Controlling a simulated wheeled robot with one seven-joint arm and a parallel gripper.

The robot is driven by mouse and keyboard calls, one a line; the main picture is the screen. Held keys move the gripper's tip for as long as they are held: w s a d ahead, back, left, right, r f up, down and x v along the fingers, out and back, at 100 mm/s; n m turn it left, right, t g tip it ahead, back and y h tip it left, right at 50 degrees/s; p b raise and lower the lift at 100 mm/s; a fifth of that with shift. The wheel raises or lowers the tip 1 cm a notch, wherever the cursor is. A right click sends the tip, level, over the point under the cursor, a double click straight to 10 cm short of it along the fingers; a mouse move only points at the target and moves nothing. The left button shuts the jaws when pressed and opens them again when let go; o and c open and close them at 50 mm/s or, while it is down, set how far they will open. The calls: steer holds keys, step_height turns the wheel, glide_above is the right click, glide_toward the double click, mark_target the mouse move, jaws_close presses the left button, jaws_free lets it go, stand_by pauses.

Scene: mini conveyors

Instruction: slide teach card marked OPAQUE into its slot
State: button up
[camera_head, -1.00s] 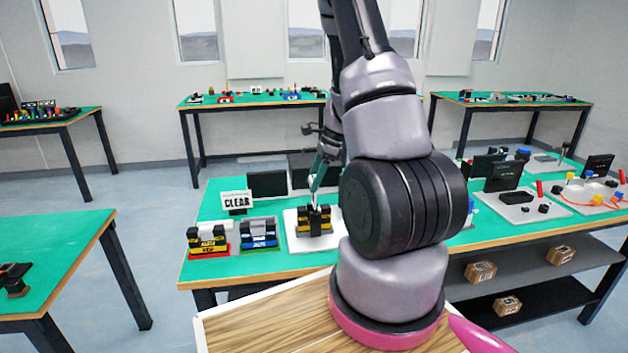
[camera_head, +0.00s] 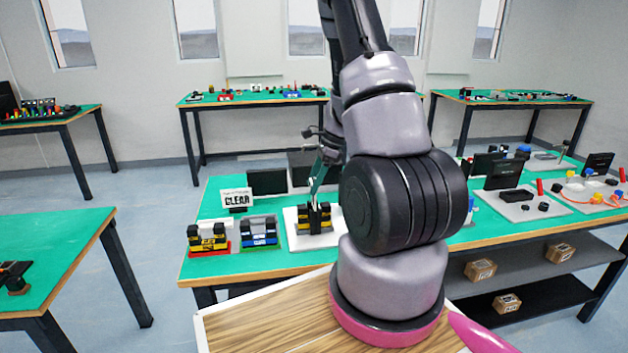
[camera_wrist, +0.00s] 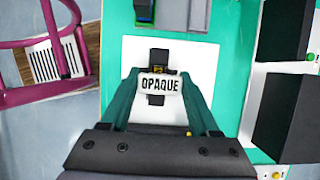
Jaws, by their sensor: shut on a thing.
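My gripper (camera_wrist: 160,84) is shut on the white teach card marked OPAQUE (camera_wrist: 160,87), held between its two green fingertips in the wrist view. Behind the card is a small black and yellow device (camera_wrist: 158,70) on a white plate (camera_wrist: 135,52); the card covers its middle. In the head view my gripper (camera_head: 317,180) is tilted down just above that black and yellow device (camera_head: 315,218), on its white plate (camera_head: 296,240). The card cannot be made out there. I cannot tell whether the card touches the device, and its slot is not clearly visible.
A sign reading CLEAR (camera_head: 237,198) stands at the table's left, behind a yellow-and-red unit (camera_head: 208,237) and a blue unit (camera_head: 259,231). Dark panels (camera_head: 267,183) stand behind the device. More kits lie on the right side of the green table (camera_head: 235,268).

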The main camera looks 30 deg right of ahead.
steer(key=shift+f, duration=2.1)
steer(key=o, duration=1.4)
steer(key=shift+o, duration=0.2)
steer(key=v, duration=1)
steer(key=shift+r, duration=0.35)
steer(key=shift+s+d, duration=0.1)
steer(key=shift+d, duration=0.05)
